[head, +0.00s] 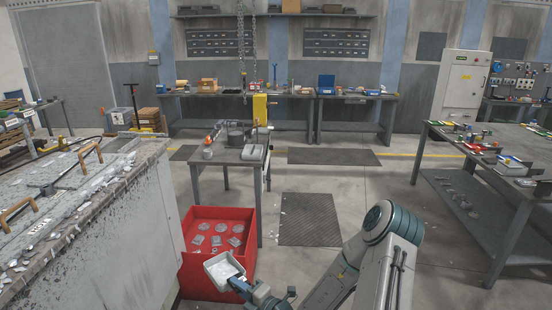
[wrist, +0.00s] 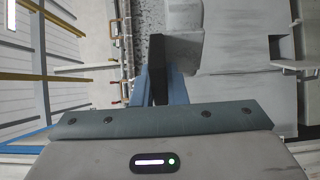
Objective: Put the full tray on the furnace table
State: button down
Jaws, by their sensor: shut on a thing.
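A small pale tray (head: 221,270) with whitish contents is in the head view, low and left of centre. My gripper (head: 240,285) is shut on its near right side, at a blue part. The tray looks roughly level, in front of the red bin in the picture. In the wrist view my gripper (wrist: 160,90) shows a dark finger and blue pieces beside a grey shape, and the contents are not visible. A small metal table (head: 238,157) stands beyond the red bin, with a dark round pot and a grey block on it. I cannot tell whether this is the furnace table.
A red bin (head: 213,213) holds several flat grey castings. A large block with a littered top (head: 72,200) fills the left side. A long table (head: 490,160) with small parts stands right. Workbenches (head: 280,92) line the back wall. The floor around the dark mat (head: 310,219) is clear.

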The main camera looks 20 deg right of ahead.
aim_at(235, 158)
jog(key=z, duration=1.35)
jog(key=i, duration=6.65)
jog(key=u, duration=1.7)
